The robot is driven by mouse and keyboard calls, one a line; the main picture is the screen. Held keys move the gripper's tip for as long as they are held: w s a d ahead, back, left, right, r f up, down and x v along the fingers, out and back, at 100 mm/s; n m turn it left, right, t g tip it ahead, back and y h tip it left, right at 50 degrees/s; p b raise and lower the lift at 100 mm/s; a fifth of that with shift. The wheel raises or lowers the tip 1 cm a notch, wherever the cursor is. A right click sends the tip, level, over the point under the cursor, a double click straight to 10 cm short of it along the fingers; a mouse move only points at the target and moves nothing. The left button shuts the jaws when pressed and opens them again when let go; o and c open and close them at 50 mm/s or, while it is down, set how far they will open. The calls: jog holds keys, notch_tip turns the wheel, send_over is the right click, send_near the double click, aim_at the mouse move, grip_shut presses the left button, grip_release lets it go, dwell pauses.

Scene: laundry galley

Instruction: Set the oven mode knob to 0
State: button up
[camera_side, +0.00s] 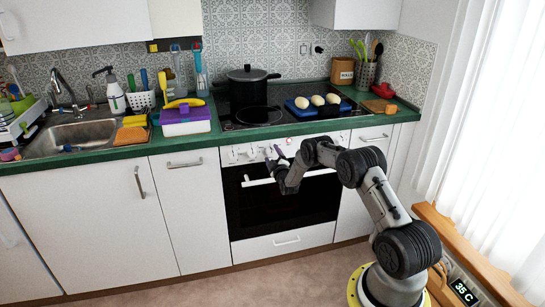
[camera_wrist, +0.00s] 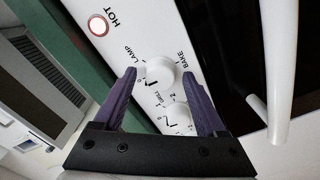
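The oven mode knob (camera_wrist: 160,74) is a round white knob on the white oven panel, with LAMP, BAKE and what looks like GRILL printed around it. In the side view my gripper (camera_side: 276,154) is at the panel, in front of the knobs.
Another white knob (camera_wrist: 177,117) with numbers sits beside the mode knob. A lit red HOT lamp (camera_wrist: 98,25) is on the panel. The oven door handle (camera_wrist: 280,85) projects close by. Above, a pot (camera_side: 247,88) and a blue tray (camera_side: 302,108) stand on the cooktop.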

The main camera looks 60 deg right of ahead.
jog(key=shift+a, duration=0.1)
jog(key=v, duration=1.3)
jog(key=shift+s+a, duration=0.2)
jog(key=shift+s, duration=0.1)
jog(key=shift+w, duration=0.1)
